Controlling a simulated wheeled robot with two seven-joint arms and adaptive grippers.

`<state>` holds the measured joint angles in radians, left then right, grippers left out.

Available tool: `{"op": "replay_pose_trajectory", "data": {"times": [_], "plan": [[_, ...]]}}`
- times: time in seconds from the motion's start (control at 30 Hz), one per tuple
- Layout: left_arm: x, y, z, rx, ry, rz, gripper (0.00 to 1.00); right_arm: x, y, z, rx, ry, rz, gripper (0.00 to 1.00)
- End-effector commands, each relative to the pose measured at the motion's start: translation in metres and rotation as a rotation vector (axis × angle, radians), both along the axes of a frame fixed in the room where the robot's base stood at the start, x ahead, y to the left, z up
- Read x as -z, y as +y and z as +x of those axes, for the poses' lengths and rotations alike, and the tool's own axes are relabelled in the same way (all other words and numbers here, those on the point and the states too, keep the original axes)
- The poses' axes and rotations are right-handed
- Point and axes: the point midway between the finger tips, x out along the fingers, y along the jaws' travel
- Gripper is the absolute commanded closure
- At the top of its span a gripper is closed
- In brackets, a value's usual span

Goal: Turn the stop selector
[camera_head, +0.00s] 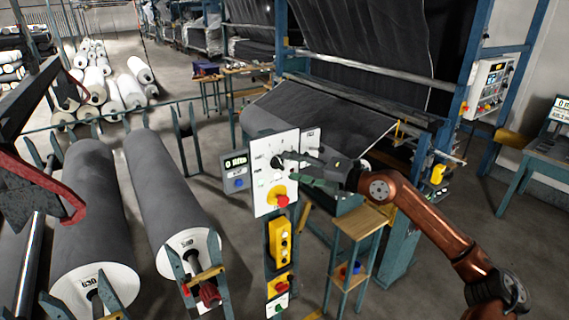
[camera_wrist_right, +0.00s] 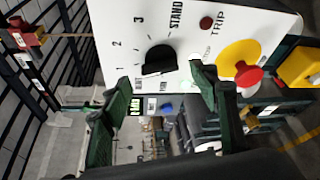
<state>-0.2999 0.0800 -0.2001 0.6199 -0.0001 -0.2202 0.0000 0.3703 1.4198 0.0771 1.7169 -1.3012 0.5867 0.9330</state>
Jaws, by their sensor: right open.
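The stop selector is a black knob (camera_wrist_right: 158,60) on a white panel (camera_head: 262,190), ringed by printed marks 1, 2, 3 and STAND. In the head view the knob (camera_head: 277,161) is partly covered by my right gripper. My right gripper (camera_head: 290,165) reaches in from the right, in front of the panel. In the right wrist view its two dark green fingers (camera_wrist_right: 160,92) are spread apart with nothing between them. The knob shows beyond the gap between the fingertips, with no clear contact. My left gripper is not in view.
A red button on a yellow base (camera_wrist_right: 246,72) sits beside the selector on the panel. A yellow button box (camera_head: 280,243) hangs below. A small wooden stand (camera_head: 362,222) stands right of the panel. Big grey rolls (camera_head: 90,205) lie at left.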

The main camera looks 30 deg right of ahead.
Motion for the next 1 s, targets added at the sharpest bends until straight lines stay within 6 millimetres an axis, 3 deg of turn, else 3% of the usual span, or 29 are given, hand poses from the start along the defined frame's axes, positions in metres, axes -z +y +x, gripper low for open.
{"op": "replay_pose_trajectory", "data": {"times": [0.3, 0.67, 1.0], "plan": [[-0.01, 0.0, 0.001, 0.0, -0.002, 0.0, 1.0, 0.002, 0.013, 0.028, -0.001, -0.002, 0.003, 0.45], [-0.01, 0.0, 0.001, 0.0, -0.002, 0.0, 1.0, 0.005, 0.015, 0.031, 0.0, 0.0, 0.0, 0.45], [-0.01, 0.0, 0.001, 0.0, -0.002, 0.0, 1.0, 0.005, 0.015, 0.031, 0.0, 0.0, 0.0, 0.68]]}}
